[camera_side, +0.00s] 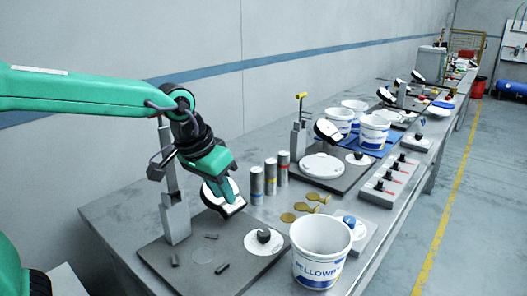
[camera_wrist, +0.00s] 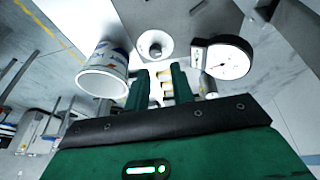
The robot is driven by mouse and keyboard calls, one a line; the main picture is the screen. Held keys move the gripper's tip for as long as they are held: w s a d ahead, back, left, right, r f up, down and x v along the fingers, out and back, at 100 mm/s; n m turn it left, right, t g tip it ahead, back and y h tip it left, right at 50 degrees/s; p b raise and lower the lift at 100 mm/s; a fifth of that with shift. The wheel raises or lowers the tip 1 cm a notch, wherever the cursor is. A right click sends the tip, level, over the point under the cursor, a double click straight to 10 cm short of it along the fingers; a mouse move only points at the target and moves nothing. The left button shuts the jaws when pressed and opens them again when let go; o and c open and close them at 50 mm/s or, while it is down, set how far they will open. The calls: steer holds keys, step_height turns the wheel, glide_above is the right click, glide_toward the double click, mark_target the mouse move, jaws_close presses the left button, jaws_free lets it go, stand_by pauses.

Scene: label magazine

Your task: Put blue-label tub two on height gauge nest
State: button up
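A white tub (camera_side: 318,252) with blue lettering stands upright at the front right of the near gauge plate; it also shows left of my fingers in the wrist view (camera_wrist: 104,72). Several more white tubs with blue labels (camera_side: 374,131) stand on a blue mat farther back. I cannot tell which tub is number two. The near gauge plate (camera_side: 190,277) carries a post, a dial (camera_wrist: 222,62), a clear disc and small dark pegs. A farther gauge has a white round pad (camera_side: 322,166). My gripper (camera_wrist: 159,72) is raised beside the near dial, its fingers apart and empty.
Three grey cylinders (camera_side: 271,177) stand behind the near plate, with brass-coloured discs (camera_side: 303,207) to their right. A black knob on a white disc (camera_side: 264,240) sits beside the tub. A switch box (camera_side: 390,180) is at the bench edge. The bench's near left is clear.

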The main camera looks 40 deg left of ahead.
steer(key=s+a+f+t, duration=0.1)
steer(key=s+a, duration=0.3)
steer(key=s, duration=0.2)
steer(key=s+a+f+y, duration=0.1)
steer(key=s+a, duration=0.4)
steer(key=s, duration=0.2)
steer(key=shift+s+t, duration=0.25)
steer(key=shift+t, duration=0.15)
steer(key=shift+o, duration=0.5)
steer(key=shift+s+f, duration=0.2)
steer(key=shift+s, duration=0.05)
steer(key=shift+w, duration=0.1)
steer(key=g+h, duration=0.1)
steer(key=g, duration=0.2)
glide_toward(295, 223)
steer(key=a+x, duration=0.1)
steer(key=x, duration=0.5)
steer(key=shift+w+d+f, duration=0.1)
steer(key=shift+d+f, duration=0.1)
steer(key=shift+d, duration=0.25)
steer(key=shift+f, duration=0.1)
